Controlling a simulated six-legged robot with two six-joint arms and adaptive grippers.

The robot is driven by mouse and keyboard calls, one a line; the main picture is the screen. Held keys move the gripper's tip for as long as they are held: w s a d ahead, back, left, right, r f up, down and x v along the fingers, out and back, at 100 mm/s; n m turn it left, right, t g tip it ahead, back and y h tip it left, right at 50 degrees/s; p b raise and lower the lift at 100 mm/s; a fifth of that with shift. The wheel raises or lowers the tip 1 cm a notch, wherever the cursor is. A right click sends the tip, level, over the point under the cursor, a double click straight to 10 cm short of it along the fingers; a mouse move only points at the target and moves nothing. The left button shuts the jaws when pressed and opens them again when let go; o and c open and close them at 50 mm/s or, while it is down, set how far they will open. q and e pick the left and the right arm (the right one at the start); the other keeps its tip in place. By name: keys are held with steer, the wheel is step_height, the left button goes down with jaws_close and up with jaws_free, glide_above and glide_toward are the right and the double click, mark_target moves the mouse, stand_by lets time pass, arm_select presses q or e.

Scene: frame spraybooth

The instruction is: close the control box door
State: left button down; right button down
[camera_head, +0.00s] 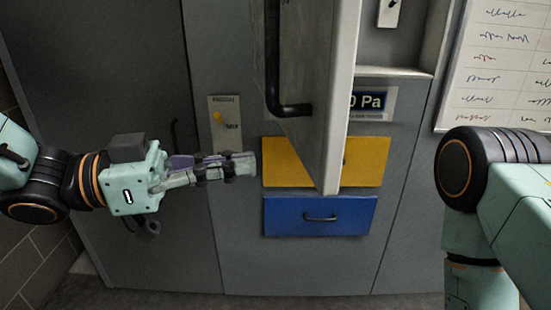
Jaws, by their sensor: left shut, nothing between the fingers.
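The control box door (335,95) is a pale grey panel with a black bar handle (276,70). It stands open and swung out toward me, seen nearly edge-on. My left gripper (250,163) is shut and empty. In the picture it is left of the door's lower part and below the handle; I see no contact with the door. My right arm comes in at the right edge, but its gripper is out of view.
A yellow drawer (290,160) and a blue drawer (290,218) are below the box, the yellow one partly hidden by the door. A pressure display (370,102) is partly hidden too. A small switch plate (226,125) and a whiteboard (500,70) flank the box.

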mark_target(301, 159)
arm_select(q)
steer(key=shift+p+x, duration=0.5)
steer(key=shift+x, duration=2.15)
steer(key=shift+s, duration=0.1)
steer(key=shift+d, duration=0.2)
